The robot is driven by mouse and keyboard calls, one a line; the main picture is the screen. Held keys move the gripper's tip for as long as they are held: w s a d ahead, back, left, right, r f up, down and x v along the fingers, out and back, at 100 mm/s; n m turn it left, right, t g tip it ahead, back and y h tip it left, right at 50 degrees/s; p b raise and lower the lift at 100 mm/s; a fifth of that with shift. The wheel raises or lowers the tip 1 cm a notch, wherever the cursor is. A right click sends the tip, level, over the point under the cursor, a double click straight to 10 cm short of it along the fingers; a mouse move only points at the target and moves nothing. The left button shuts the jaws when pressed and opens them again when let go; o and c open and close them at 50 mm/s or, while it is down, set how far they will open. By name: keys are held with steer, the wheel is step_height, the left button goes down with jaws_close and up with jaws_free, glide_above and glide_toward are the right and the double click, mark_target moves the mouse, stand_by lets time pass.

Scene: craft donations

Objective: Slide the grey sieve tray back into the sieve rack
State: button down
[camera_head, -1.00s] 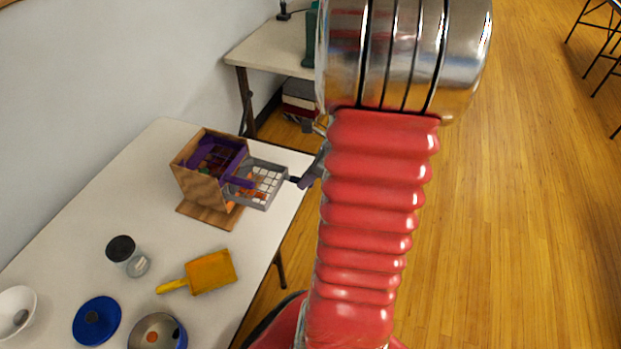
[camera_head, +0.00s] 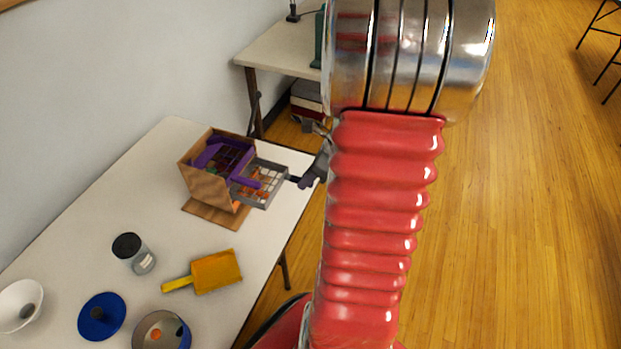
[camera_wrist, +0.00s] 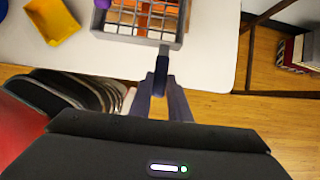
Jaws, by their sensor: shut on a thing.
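The grey sieve tray (camera_head: 275,176) sticks partly out of the right side of the wooden sieve rack (camera_head: 204,182). Its inner end is inside or behind the rack's front, where I cannot see it clearly. Small orange and dark pieces lie in its grid. The tray's grey rim (camera_wrist: 133,38) and dark handle (camera_wrist: 162,62) show in the wrist view. My gripper (camera_wrist: 161,84) is shut on that handle; in the head view it (camera_head: 303,181) is at the tray's right end, partly hidden by my arm. A purple tray (camera_head: 222,158) sits in the rack, with a purple bar reaching over the grey tray.
On the white table stand a jar with a dark lid (camera_head: 133,253), a yellow scoop (camera_head: 213,272), a blue lid (camera_head: 101,316), a white bowl (camera_head: 20,304) and a metal bowl (camera_head: 160,332). The table's right edge runs close to my gripper. Another table (camera_head: 284,50) stands behind.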

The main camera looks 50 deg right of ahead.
mark_target(285, 175)
steer(key=shift+w+a, duration=0.2)
steer(key=shift+w, duration=0.3)
steer(key=shift+w+a, duration=0.15)
steer(key=shift+w, duration=0.35)
steer(key=shift+w+a, duration=0.1)
steer(key=shift+w, duration=0.05)
steer(key=shift+w+a, duration=0.25)
steer(key=shift+w, duration=0.5)
steer(key=shift+w+a, duration=0.25)
steer(key=shift+w, duration=0.6)
steer(key=shift+w+a, duration=0.25)
steer(key=shift+w, duration=0.45)
steer(key=shift+w+a, duration=0.3)
steer(key=shift+w, duration=0.45)
steer(key=shift+w+a, duration=0.25)
steer(key=shift+w, duration=0.45)
steer(key=shift+w+f, duration=0.1)
steer(key=shift+f, duration=0.05)
